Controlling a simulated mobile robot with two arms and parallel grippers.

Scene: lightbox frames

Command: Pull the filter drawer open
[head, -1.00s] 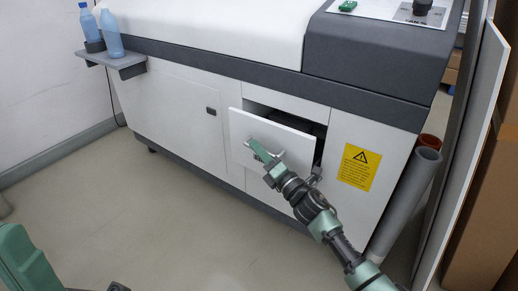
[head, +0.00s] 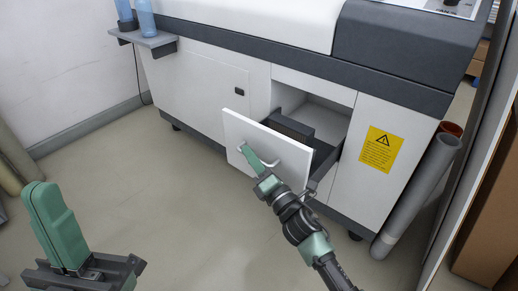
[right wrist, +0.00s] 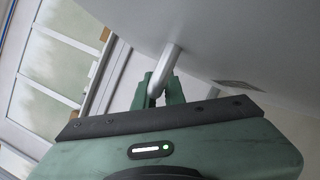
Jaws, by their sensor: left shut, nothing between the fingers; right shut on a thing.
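The filter drawer (head: 240,134) has a white front and stands well out of the machine's white cabinet. Its dark inner tray and a dark, ribbed filter-like block (head: 291,126) show behind the front. My right gripper (head: 249,156) is at the drawer front, shut on its bar handle (head: 285,163). In the right wrist view, the handle (right wrist: 165,69) runs from the pale front down between the green fingers (right wrist: 158,94). My left gripper (head: 45,192) is shut and empty at the lower left, away from the drawer.
A small shelf (head: 146,40) with blue bottles juts from the machine's left end. A yellow warning label (head: 380,149) is right of the drawer opening. Grey tubes (head: 416,196) lean at the right. The floor (head: 165,220) in front is clear.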

